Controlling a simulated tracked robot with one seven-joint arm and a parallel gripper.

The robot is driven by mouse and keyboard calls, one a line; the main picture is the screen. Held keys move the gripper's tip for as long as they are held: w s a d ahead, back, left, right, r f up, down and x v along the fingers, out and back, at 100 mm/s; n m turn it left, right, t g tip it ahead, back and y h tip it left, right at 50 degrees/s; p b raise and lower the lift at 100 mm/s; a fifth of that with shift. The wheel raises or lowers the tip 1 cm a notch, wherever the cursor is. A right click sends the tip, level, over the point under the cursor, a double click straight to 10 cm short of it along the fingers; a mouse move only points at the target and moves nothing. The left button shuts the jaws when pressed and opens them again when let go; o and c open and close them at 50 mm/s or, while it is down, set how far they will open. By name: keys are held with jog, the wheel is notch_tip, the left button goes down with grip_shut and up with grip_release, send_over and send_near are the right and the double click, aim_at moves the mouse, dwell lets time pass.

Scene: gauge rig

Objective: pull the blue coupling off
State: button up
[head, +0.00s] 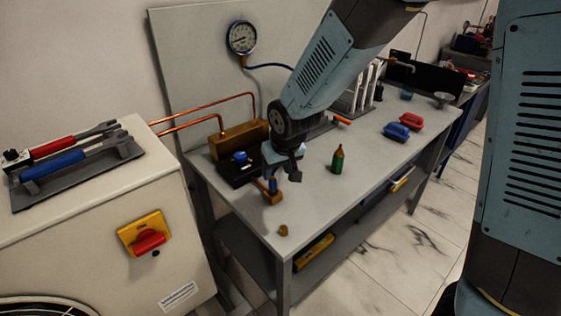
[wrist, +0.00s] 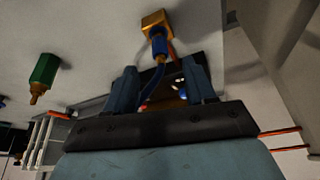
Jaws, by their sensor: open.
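The blue coupling (wrist: 159,46) sits against a brass fitting (wrist: 156,20) in the wrist view. In the head view the coupling (head: 272,185) shows just below my gripper, on the brass fitting (head: 272,197) near the bench's front edge. In the head view my gripper (head: 281,168) partly hides the area behind the coupling.
A black box with a blue knob (head: 240,157) and a brass block (head: 238,139) with copper pipes stand behind left. A green bottle-shaped piece (head: 338,159) stands to the right. Blue (head: 396,131) and red (head: 411,121) brushes lie farther right.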

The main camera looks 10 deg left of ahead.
aim_at(274, 181)
jog(key=shift+x, duration=4.05)
jog(key=shift+c, duration=0.2)
grip_shut()
